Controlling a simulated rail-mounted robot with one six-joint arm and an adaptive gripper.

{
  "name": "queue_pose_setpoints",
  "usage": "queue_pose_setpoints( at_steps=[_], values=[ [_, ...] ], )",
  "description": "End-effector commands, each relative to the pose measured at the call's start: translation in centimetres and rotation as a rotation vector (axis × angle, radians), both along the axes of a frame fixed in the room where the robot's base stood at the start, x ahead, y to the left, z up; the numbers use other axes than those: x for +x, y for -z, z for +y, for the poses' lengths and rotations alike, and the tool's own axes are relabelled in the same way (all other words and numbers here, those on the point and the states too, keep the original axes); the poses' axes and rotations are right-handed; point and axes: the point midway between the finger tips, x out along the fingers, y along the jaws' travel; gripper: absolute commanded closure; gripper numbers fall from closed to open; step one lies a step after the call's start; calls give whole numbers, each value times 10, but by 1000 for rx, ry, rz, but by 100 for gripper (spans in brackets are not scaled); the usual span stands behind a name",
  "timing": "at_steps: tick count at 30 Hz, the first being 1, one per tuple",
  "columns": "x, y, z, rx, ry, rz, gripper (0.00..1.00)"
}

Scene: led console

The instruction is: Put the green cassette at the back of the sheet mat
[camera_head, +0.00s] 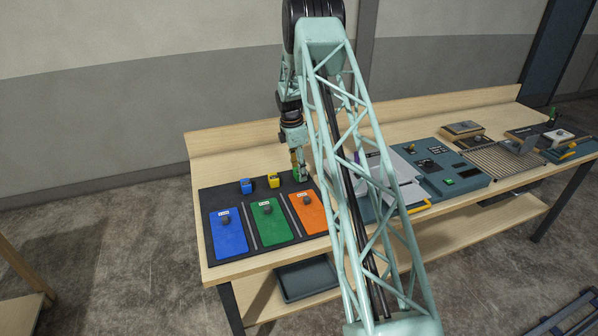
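A dark mat (224,199) lies at the left end of the bench and bears blue, green and orange sheets, each with a small dark knob. The green cassette (296,173) shows as a small patch of green at the mat's back right, right at my gripper (300,170). My gripper points down there and partly hides the cassette. The view is too small to tell whether the fingers are closed on it or whether it touches the mat. A blue cassette (246,186) and a yellow cassette (273,180) stand in a row to its left.
My lattice arm crosses the middle of the view and hides part of the bench. Right of it are white papers (402,168), a teal console (436,166) with a green button and a slatted rack (500,160). A dark tray (305,280) sits on the lower shelf.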

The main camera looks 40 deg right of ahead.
Motion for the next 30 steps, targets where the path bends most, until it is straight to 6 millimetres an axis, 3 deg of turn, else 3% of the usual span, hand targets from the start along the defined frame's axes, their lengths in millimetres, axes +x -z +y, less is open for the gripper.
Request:
queue_pose_setpoints(
  at_steps=[11,21,30],
  values=[
    [2,-31,3,-1,0,-2,55],
    [4,-80,8,-2,0,-2,55],
    [5,-112,12,0,0,-1,55]
  ],
)
